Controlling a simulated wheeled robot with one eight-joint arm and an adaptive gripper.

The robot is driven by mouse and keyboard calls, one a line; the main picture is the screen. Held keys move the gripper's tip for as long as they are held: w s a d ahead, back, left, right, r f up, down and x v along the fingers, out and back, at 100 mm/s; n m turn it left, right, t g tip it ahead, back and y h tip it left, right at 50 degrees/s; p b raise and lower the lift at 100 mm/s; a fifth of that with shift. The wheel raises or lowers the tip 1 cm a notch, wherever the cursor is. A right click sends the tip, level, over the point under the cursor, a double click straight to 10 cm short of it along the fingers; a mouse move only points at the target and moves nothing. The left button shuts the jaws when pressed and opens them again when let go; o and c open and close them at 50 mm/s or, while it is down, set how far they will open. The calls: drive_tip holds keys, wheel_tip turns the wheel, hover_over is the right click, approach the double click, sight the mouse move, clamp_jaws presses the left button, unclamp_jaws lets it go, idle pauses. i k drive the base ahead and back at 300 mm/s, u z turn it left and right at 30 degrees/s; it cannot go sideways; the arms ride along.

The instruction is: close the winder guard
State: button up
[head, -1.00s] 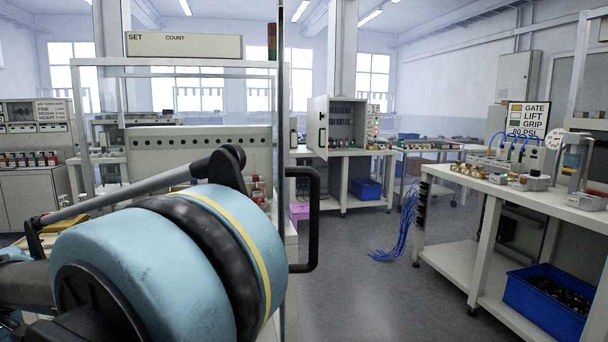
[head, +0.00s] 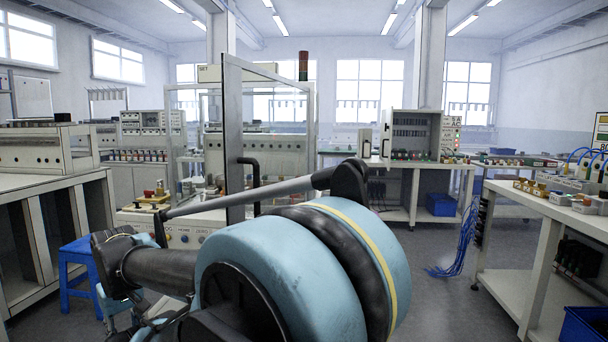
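The winder guard (head: 235,125) is a clear panel in a grey frame, left of the middle in the head view. It stands swung out at an angle from the winder's frame (head: 170,130), its near edge toward me. A black bar handle (head: 256,177) sits close to that near edge. My own arm, with a large blue joint and a grey rod, crosses in front and hides the guard's lower part. I see no gripper fingers in the head view, and nothing of mine visibly touches the handle.
A blue stool (head: 76,275) and a grey bench (head: 60,185) stand at the left. A bench (head: 540,212) with fittings stands at the right, with a blue bin (head: 585,328) below it. Blue cables (head: 462,245) hang by it. Floor is clear in the right middle.

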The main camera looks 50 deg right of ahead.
sight(231, 66)
drive_tip(key=k, duration=0.65)
drive_tip(key=z, duration=1.8)
drive_tip(key=k, duration=0.6)
drive_tip(key=z, duration=0.5)
